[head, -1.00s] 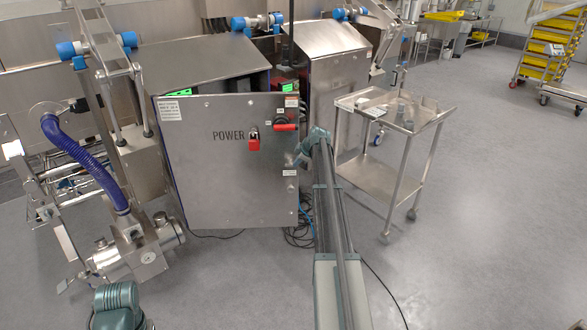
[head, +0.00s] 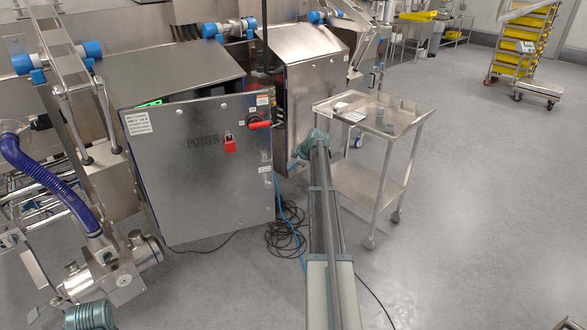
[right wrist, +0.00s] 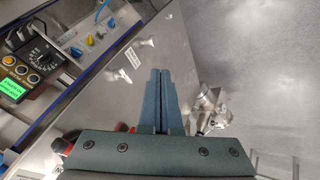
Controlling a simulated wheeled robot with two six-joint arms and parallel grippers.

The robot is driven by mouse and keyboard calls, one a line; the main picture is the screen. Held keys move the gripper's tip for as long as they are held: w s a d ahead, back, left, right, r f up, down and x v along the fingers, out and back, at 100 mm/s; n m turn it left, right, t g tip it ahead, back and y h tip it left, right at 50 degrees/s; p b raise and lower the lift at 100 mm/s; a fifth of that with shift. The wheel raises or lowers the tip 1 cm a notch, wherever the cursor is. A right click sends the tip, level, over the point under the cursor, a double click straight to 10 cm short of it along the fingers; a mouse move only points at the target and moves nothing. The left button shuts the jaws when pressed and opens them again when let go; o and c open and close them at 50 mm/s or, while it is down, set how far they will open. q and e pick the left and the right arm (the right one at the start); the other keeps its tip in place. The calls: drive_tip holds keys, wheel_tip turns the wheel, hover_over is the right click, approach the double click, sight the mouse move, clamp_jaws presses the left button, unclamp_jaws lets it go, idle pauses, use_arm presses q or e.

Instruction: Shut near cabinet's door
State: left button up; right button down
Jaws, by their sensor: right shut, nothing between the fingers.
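The near cabinet (head: 185,72) stands left of centre in the head view. Its steel door (head: 205,185), marked POWER with a red switch and red lock, is ajar; a gap shows along its top. In the right wrist view the door's outer face (right wrist: 172,50) slants across, with the cabinet's inside visible at left. My right gripper (head: 303,150) is at the right of the door; its fingertips are hard to make out there. The right wrist view shows its fingers (right wrist: 161,78) shut and empty, over the door's outer face; contact cannot be told. My left gripper is out of view.
A second steel cabinet (head: 305,95) stands just behind and right. A steel trolley (head: 368,120) stands right of my right arm. Loose cables (head: 285,235) lie on the floor by the door. Floor at the right is open. A blue hose (head: 45,190) hangs at the left.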

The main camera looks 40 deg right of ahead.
drive_tip(key=p+v, duration=1.1)
drive_tip(key=v, duration=0.3)
